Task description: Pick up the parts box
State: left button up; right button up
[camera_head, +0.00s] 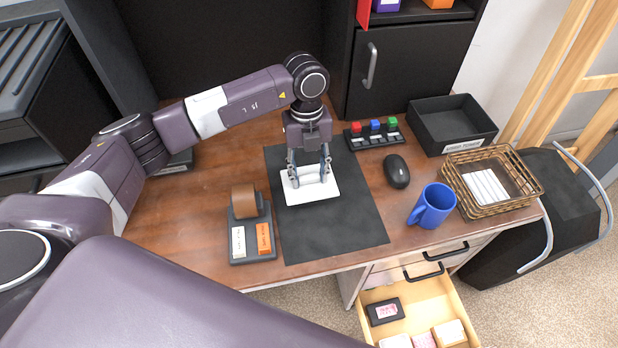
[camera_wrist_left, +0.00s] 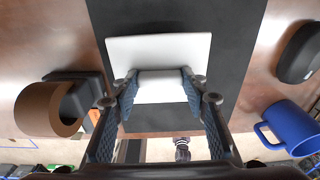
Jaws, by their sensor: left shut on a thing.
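A white, flat, box-like thing (camera_head: 322,190), which looks like the parts box, lies on the black mat (camera_head: 350,235). In the left wrist view the white thing (camera_wrist_left: 160,48) shows a wide flat top with a raised white block in its middle. My left gripper (camera_head: 311,174) points down over it. In the left wrist view its fingers (camera_wrist_left: 160,84) are shut on the raised block, one pad on each side. I cannot tell whether the white thing is touching the mat. My right gripper is not in view.
Left of the mat stands a dark holder with a brown roll (camera_head: 244,201). To the right are a black mouse (camera_head: 397,171), a blue mug (camera_head: 432,206), a wicker basket (camera_head: 520,188) and a black tray (camera_head: 450,130). An open drawer (camera_head: 405,305) juts out below.

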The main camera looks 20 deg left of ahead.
pick_arm(q)
jog(key=shift+f, duration=1.25)
jog(key=shift+f, duration=0.15)
jog(key=o, duration=1.2)
jog(key=shift+o, duration=0.2)
